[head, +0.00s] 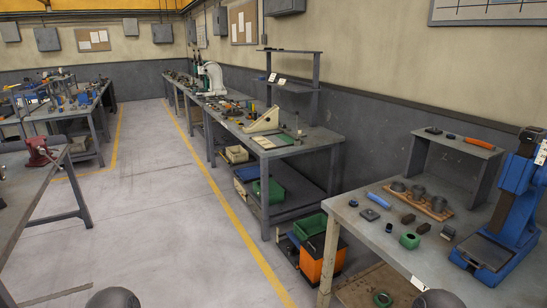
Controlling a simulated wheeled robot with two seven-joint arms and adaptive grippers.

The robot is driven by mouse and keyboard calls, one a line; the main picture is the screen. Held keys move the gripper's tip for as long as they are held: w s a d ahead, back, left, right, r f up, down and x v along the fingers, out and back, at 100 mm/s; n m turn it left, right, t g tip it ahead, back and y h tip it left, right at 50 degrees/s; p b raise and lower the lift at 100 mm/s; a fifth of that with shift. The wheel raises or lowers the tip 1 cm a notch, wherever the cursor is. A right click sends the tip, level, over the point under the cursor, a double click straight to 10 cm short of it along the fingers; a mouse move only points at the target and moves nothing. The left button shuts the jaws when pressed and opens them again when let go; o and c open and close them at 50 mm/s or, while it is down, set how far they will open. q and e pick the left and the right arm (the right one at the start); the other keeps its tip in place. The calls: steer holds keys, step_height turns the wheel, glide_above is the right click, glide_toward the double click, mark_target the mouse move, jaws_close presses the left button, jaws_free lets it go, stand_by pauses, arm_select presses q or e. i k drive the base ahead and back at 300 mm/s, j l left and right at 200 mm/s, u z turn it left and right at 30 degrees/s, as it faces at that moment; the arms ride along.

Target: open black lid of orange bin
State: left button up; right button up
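The orange bin (312,268) stands on the floor at the lower middle of the head view, beside the front left corner of the near right workbench. Neither of my grippers is in view; only rounded grey parts of my own body show at the bottom edge.
The near right workbench (365,233) carries a blue arbor press (512,205), a green block (410,241) and small parts. A long bench (262,145) with bins below runs behind. The grey floor (180,220) left of the orange bin is clear. Another bench (30,195) stands left.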

mark_target(315, 245)
steer(key=i+u, duration=0.2)
steer(key=i, duration=0.45)
steer(key=i+u, duration=0.2)
steer(key=i, duration=0.45)
steer(key=i+l+u, duration=0.2)
steer(key=i, duration=0.45)
steer(key=i+z, duration=0.2)
steer(key=i, duration=0.25)
steer(key=i+j+z, duration=0.2)
steer(key=i, duration=0.25)
steer(key=i+j+z, duration=0.15)
steer(key=i, duration=0.3)
steer(key=i+l+z, duration=0.1)
steer(key=i+z, duration=0.95)
steer(key=k+l, duration=0.05)
steer(key=k, duration=0.05)
